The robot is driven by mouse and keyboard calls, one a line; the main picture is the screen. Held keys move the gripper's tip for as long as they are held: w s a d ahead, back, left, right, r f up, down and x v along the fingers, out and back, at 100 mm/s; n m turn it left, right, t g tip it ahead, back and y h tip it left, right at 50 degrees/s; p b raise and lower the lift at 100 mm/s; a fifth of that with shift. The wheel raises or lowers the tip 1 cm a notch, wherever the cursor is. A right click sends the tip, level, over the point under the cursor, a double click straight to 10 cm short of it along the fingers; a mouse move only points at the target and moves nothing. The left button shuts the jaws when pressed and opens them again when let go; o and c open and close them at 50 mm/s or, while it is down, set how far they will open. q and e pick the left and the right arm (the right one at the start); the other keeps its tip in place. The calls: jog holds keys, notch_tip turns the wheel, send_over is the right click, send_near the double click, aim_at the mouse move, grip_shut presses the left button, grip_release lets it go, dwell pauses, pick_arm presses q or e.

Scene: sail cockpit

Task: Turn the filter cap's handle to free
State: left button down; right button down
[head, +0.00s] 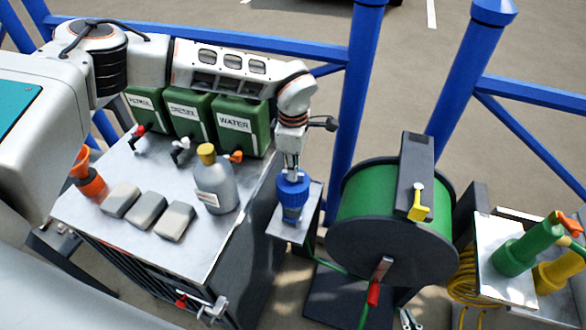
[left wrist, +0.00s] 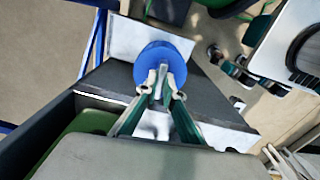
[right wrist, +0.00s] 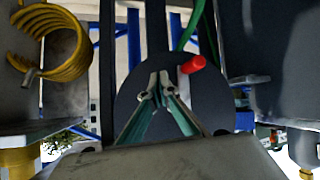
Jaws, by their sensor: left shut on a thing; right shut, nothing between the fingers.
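The filter has a round blue cap (head: 293,188) on top of a blue body, standing on a small grey shelf (head: 277,232) right of the metal bench. My left gripper (head: 292,172) reaches down onto the cap from above. In the left wrist view the fingertips (left wrist: 160,78) are closed together over the middle of the blue cap (left wrist: 150,53). They are shut on its handle, which is mostly hidden between them. My right gripper (right wrist: 158,82) is shut and empty, pointing at the dark reel (right wrist: 130,100). Only its tip shows at the bottom of the head view (head: 410,320).
A big reel of green hose (head: 388,205) with a red-gripped crank (head: 374,292) stands just right of the filter. Green cans (head: 235,125), a grey bottle (head: 215,182) and grey blocks (head: 175,220) are on the bench. A blue post (head: 355,110) rises behind.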

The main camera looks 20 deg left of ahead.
pick_arm(q)
jog(key=n+p, duration=0.1)
jog(key=n, duration=0.2)
jog(key=shift+r, duration=0.1)
jog(key=n+p, duration=0.1)
jog(key=n, duration=0.3)
jog(key=shift+n, duration=0.4)
jog(key=n+p, duration=0.1)
jog(key=n, duration=0.3)
jog(key=shift+n, duration=0.3)
jog(key=n, duration=0.4)
jog(key=shift+n, duration=0.3)
jog(key=c, duration=2.2)
grip_release()
jog(key=shift+o, duration=0.2)
